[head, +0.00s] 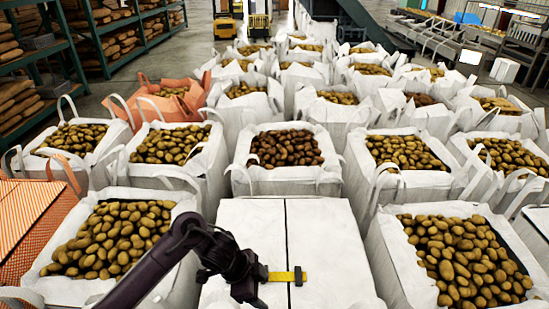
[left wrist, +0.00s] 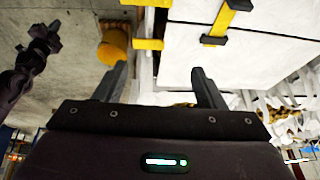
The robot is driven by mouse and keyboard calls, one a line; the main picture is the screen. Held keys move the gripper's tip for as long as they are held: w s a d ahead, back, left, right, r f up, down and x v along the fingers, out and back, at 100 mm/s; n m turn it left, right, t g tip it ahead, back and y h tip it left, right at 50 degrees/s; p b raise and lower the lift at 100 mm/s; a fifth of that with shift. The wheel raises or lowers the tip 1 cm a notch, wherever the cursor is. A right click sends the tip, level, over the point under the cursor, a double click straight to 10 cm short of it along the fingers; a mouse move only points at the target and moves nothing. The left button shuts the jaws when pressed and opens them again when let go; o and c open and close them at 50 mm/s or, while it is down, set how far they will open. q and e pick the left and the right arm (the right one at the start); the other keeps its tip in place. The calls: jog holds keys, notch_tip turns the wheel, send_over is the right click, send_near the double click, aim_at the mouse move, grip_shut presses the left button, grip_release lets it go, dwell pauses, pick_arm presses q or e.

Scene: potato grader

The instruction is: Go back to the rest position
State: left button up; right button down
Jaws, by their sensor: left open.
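My left arm comes in from the lower left of the head view, and its end (head: 247,286) is over the front white block (head: 335,245). In the left wrist view, my left gripper (left wrist: 160,76) is open, with its two dark fingers well apart and nothing between them. The white block (left wrist: 265,60) lies beyond the fingers to the upper right. A yellow strip (head: 281,276) with a dark end shows beside the arm's end. Yellow pieces (left wrist: 150,44) also show in the left wrist view.
Large white bags of potatoes (head: 285,150) stand in close rows ahead. Full bags flank the block at left (head: 115,238) and right (head: 465,255). An orange bag (head: 30,220) is at far left. Shelves of sacks (head: 100,40) line the back left. Bare floor (left wrist: 80,20) shows in the wrist view.

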pick_arm(q)
notch_tip(320, 180, up, 4)
jog(key=s+d+n+t, duration=0.1)
jog(key=s+n+t, duration=0.1)
jog(key=n+t, duration=0.35)
jog(key=s+a+r+n+g+y, duration=0.3)
jog(key=s+a+n+y, duration=0.2)
jog(key=s+a+n, duration=0.95)
notch_tip(320, 180, down, 37)
jog(key=a+m+g+b, duration=0.1)
jog(key=a+m+b, duration=0.25)
jog(key=b, duration=0.35)
jog(key=s+a+f+b, duration=0.1)
jog(key=s+f+b, duration=0.2)
jog(key=s+f, duration=0.7)
jog(key=s+a+f+m+g+b, duration=0.1)
jog(key=s+f+b, duration=0.2)
jog(key=s+f, duration=0.7)
notch_tip(320, 180, down, 4)
jog(key=shift+s+a+f, duration=0.15)
jog(key=shift+a+f, duration=0.1)
pick_arm(e)
notch_tip(320, 180, down, 13)
jog(key=shift+w, duration=0.4)
